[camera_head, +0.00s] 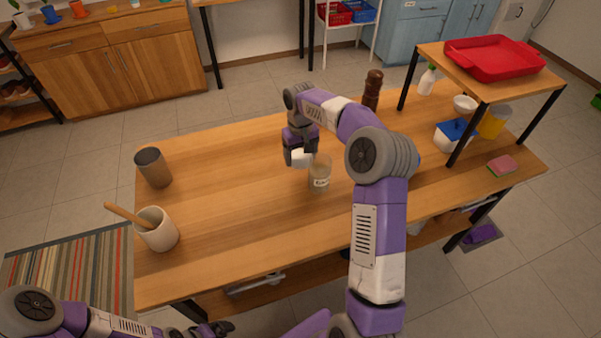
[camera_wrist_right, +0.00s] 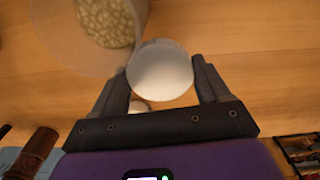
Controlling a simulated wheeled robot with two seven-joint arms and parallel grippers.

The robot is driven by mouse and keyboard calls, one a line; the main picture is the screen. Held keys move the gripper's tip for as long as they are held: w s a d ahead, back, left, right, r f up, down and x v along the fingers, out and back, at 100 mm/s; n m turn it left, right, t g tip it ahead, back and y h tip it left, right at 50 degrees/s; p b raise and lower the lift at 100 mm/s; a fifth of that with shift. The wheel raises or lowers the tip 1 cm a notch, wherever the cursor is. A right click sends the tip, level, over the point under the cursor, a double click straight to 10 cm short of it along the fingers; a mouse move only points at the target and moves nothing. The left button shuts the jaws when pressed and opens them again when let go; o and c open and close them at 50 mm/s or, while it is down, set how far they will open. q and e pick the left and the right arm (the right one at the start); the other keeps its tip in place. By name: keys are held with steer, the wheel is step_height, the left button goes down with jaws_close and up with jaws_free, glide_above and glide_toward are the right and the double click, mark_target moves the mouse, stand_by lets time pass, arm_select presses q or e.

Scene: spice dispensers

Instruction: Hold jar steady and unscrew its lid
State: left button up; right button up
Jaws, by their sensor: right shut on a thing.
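A clear glass jar (camera_head: 320,177) with a pale label stands upright near the middle of the table. Its mouth is open, and beige contents show inside the jar (camera_wrist_right: 105,20) in the right wrist view. My right gripper (camera_head: 299,163) is shut on a white round lid (camera_head: 301,157), just left of the jar. In the right wrist view the lid (camera_wrist_right: 160,70) sits between both fingers and overlaps the jar's edge; whether they touch is unclear. My left gripper (camera_head: 218,328) is low at the bottom edge, away from the jar; its fingers are too unclear to judge.
A brown cup (camera_head: 153,167) and a white crock (camera_head: 157,230) with a wooden handle stand at the left. A pepper mill (camera_head: 372,90) stands behind the jar. A raised shelf with a red tray (camera_head: 494,57) is at the right.

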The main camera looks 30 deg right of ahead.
mark_target(301, 176)
steer(key=shift+f+b, duration=0.9)
steer(key=shift+f, duration=2.5)
steer(key=shift+f, duration=0.15)
steer(key=o, duration=1.1)
steer(key=shift+o, duration=0.2)
step_height(301, 176, up, 12)
steer(key=p, duration=0.4)
steer(key=shift+r, duration=0.2)
